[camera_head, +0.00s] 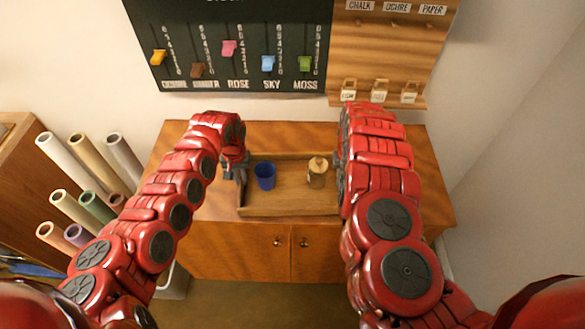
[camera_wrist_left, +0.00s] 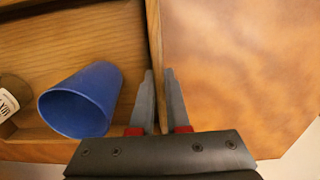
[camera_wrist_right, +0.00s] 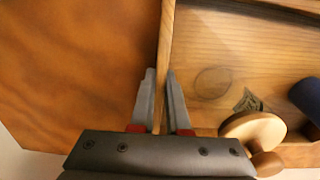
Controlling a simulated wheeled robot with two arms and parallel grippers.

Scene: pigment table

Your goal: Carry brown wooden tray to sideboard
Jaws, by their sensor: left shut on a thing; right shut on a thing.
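The brown wooden tray (camera_head: 290,208) rests on or just above the top of the wooden sideboard (camera_head: 195,208); I cannot tell whether they touch. A blue cup (camera_head: 265,176) and a jar with a wooden lid (camera_head: 317,172) stand in the tray. My left gripper (camera_head: 240,172) is shut on the tray's left wall, which shows between its fingers in the left wrist view (camera_wrist_left: 158,95). My right gripper (camera_wrist_right: 158,100) is shut on the opposite wall in the right wrist view; in the head view my right arm mostly hides it.
Rolls of paper (camera_head: 75,165) stand upright at the left. A dark board with coloured sliders (camera_head: 230,50) and a wooden panel with labels (camera_head: 385,50) hang on the wall behind. The sideboard top is bare on both sides of the tray.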

